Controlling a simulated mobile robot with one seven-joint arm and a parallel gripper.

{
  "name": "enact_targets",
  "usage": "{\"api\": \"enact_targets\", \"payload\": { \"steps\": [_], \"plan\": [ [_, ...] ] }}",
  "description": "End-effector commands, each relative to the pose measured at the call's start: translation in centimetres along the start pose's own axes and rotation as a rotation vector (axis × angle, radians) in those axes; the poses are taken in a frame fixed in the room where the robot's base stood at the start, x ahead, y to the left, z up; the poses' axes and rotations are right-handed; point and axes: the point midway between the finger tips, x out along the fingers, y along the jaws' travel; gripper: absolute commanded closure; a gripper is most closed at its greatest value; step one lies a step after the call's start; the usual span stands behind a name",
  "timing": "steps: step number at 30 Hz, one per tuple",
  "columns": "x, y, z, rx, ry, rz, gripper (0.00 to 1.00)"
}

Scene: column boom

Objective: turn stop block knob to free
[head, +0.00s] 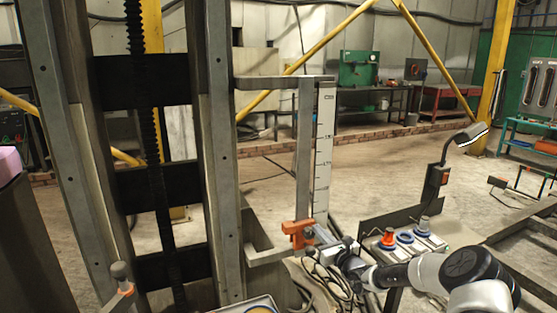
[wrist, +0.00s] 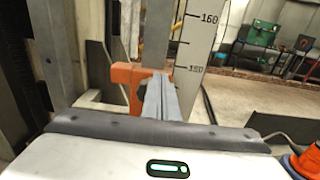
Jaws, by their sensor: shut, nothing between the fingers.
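The orange stop block (head: 296,230) sits low on a grey vertical bar (head: 304,150) beside a white scale (head: 323,150) in the head view. In the wrist view the orange block (wrist: 128,76) is straight ahead, partly behind my fingers. My gripper (wrist: 160,88) is shut, with its two fingers together and nothing between them. Its tips overlap the right side of the block in the picture; I cannot tell whether they touch. In the head view my gripper (head: 322,240) is just right of the block. I cannot make out the knob or its setting; my fingers may cover it.
Black cables (head: 335,275) hang below my gripper. A grey column (head: 222,150) stands left of the block. Another orange part (head: 122,294) is at lower left. Open floor lies behind.

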Motion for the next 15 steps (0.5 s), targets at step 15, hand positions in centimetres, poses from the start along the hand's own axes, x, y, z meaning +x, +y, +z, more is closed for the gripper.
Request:
{"api": "enact_targets", "payload": {
  "steps": [15],
  "plan": [
    [0.68,0.03,-0.02,0.0,0.001,0.0,1.0]
  ]
}}
